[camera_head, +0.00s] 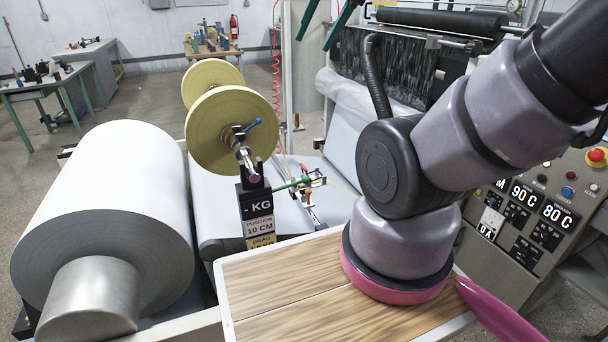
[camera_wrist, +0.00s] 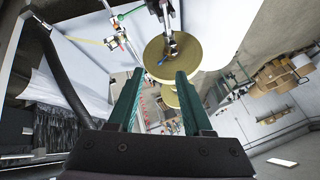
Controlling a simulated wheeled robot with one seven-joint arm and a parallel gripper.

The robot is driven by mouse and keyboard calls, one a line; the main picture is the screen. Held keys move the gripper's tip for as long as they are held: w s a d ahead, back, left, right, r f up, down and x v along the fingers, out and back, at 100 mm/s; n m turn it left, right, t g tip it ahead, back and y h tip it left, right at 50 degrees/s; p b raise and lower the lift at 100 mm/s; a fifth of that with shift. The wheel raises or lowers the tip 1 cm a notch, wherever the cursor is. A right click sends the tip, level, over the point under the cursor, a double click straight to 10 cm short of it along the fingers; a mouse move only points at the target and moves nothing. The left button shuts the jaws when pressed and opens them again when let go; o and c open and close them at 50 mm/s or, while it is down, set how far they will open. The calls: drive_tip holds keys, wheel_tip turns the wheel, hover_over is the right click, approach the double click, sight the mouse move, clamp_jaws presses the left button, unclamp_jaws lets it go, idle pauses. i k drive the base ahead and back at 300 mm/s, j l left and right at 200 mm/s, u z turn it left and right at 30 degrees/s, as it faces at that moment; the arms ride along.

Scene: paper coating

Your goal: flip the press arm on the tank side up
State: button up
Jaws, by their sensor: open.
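I cannot tell for sure which part is the press arm. A small lever assembly (camera_head: 306,190) with a green handle (camera_head: 288,185) and red-tipped parts sits beyond the wooden top, at centre; it also shows at the upper left of the wrist view (camera_wrist: 116,36). A blue-handled lever (camera_head: 252,125) stands at the hub of the near tan roll (camera_head: 212,130). My gripper (camera_head: 314,43) has two green fingers, partly cut off by the top edge of the head view. In the wrist view my gripper (camera_wrist: 158,74) is open and empty, its fingers apart and apart from the levers.
A large white paper roll (camera_head: 110,205) fills the left. A black KG position block (camera_head: 254,205) stands near the wooden top (camera_head: 285,285). A control panel (camera_head: 535,215) is at right, rollers (camera_head: 440,20) at the back. Another tan roll (camera_head: 207,75) stands behind the near one.

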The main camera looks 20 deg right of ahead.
sight(303, 168)
drive_tip(key=l+z, duration=0.1)
drive_tip(key=z, duration=0.35)
drive_tip(key=l+z, duration=0.1)
drive_tip(key=z, duration=0.3)
drive_tip(key=i+l+z, duration=0.1)
drive_tip(key=z, duration=0.8)
drive_tip(key=i+l+z, duration=0.1)
drive_tip(key=z, duration=0.35)
drive_tip(key=i+l+z, duration=0.15)
drive_tip(key=i+z, duration=0.2)
drive_tip(key=i+u, duration=0.25)
drive_tip(key=u, duration=0.2)
drive_tip(key=i+u, duration=0.3)
drive_tip(key=u, duration=0.15)
drive_tip(key=i+u, duration=0.1)
drive_tip(key=u, duration=0.35)
drive_tip(key=i+u, duration=0.1)
drive_tip(key=u, duration=0.35)
drive_tip(key=i+u, duration=0.15)
drive_tip(key=u, duration=0.3)
drive_tip(key=i+u, duration=0.1)
drive_tip(key=u, duration=0.4)
drive_tip(key=l+u, duration=0.1)
drive_tip(key=u, duration=0.35)
drive_tip(key=i, duration=0.05)
